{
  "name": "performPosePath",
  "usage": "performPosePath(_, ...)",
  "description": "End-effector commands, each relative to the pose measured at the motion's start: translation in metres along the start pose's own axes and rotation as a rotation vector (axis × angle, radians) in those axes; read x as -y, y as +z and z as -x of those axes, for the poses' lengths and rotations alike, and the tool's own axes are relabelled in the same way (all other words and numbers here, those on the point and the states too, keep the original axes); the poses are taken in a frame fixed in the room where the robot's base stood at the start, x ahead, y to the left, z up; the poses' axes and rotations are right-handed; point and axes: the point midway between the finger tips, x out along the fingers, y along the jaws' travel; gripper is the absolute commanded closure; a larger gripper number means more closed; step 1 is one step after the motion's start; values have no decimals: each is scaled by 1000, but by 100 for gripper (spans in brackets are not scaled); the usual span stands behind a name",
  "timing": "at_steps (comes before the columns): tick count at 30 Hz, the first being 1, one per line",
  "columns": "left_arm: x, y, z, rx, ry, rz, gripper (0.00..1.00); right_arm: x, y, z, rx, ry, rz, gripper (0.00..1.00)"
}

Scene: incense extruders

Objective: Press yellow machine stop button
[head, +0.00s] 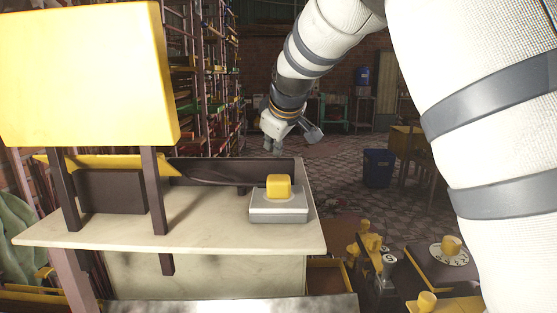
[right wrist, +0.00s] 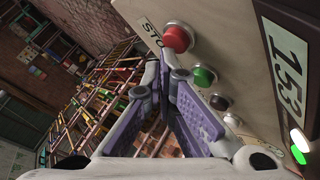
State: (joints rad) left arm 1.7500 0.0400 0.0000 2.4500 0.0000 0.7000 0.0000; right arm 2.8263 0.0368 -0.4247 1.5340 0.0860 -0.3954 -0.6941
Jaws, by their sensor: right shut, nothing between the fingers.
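A red button (right wrist: 178,38) sits on a cream panel (right wrist: 220,50) beside a label on which "STO" can be read, in the right wrist view. My right gripper (right wrist: 165,68) is shut and empty, its fingertips just below and left of the red button in that picture; I cannot tell whether they touch the panel. In the head view my right gripper (head: 270,143) hangs beyond the cream-topped machine (head: 215,232), whose large yellow box (head: 85,75) stands on dark legs. The red button does not show there. My left gripper is not in view.
A green button (right wrist: 205,76) and dark buttons are close to the red one. A yellow block on a grey base (head: 279,216) stands on the machine's right end. Shelves (head: 205,75) stand behind; a blue bin (head: 378,168) is on the patterned floor.

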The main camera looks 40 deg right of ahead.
Motion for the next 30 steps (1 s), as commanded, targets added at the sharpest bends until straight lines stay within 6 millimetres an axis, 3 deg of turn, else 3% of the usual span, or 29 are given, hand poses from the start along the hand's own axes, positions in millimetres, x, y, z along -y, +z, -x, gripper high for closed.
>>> performPosePath(30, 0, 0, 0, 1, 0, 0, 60, 6, 6, -8, 2, -1, 0, 100)
